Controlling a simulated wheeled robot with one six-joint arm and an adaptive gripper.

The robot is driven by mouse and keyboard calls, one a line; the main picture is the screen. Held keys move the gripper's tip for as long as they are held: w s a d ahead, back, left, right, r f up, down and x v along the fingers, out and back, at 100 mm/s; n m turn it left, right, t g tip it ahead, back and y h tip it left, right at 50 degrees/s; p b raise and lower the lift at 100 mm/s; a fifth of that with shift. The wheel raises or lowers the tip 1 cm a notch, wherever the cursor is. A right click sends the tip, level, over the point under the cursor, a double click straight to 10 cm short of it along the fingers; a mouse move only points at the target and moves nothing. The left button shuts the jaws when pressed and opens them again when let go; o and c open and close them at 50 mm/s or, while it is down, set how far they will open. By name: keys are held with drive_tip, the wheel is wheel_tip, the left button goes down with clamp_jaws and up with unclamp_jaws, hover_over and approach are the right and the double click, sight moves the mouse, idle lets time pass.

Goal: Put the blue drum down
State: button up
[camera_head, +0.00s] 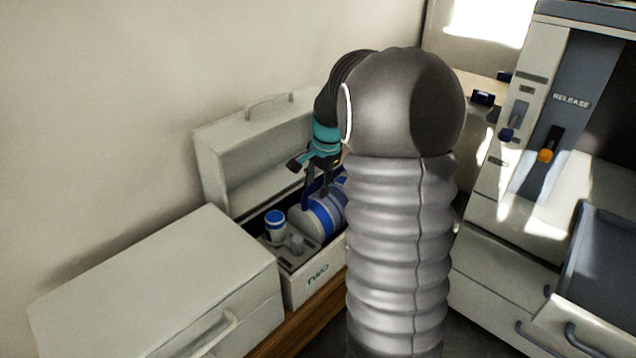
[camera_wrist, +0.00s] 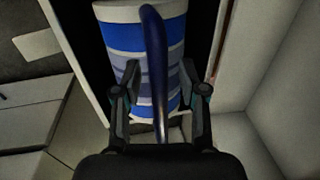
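The blue drum (camera_head: 323,217) is white with blue bands. It lies on its side in an open box (camera_head: 300,289) labelled TWO. In the wrist view the drum (camera_wrist: 125,38) shows its bands, and its blue handle (camera_wrist: 154,50) arches towards the camera. My gripper (camera_head: 318,186) points down just above the drum. In the wrist view its two fingers (camera_wrist: 160,72) stand on either side of the handle, with a visible gap to it on both sides. My arm hides the drum's right end in the head view.
A small blue-and-white container (camera_head: 275,224) and a grey peg (camera_head: 297,243) sit left of the drum in the box. The raised lid (camera_head: 245,150) stands behind. A closed grey box (camera_head: 150,280) is at left. A RELEASE panel (camera_head: 545,115) and an open drawer (camera_head: 605,265) are at right.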

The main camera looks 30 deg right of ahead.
drive_tip(key=shift+r, duration=0.2)
wheel_tip(320, 180, up, 12)
drive_tip(key=s+f+p, duration=0.1)
drive_tip(key=s+p, duration=0.1)
drive_tip(key=s+a+r+n+t, duration=0.2)
drive_tip(key=s+a+r+n, duration=0.3)
drive_tip(key=s+a, duration=0.55)
drive_tip(key=s+a+f+n, duration=0.1)
drive_tip(key=s+a+n, duration=0.1)
drive_tip(key=s, duration=0.3)
drive_tip(key=s+a+f+n+t, duration=0.1)
drive_tip(key=s+a+f+n, duration=0.1)
drive_tip(key=s+n, duration=0.2)
drive_tip(key=s+a+f+n, duration=0.2)
drive_tip(key=s+n, duration=0.1)
drive_tip(key=s, duration=0.3)
drive_tip(key=shift+s+t+h, duration=0.3)
drive_tip(key=shift+s+h, duration=0.05)
drive_tip(key=shift+h, duration=0.05)
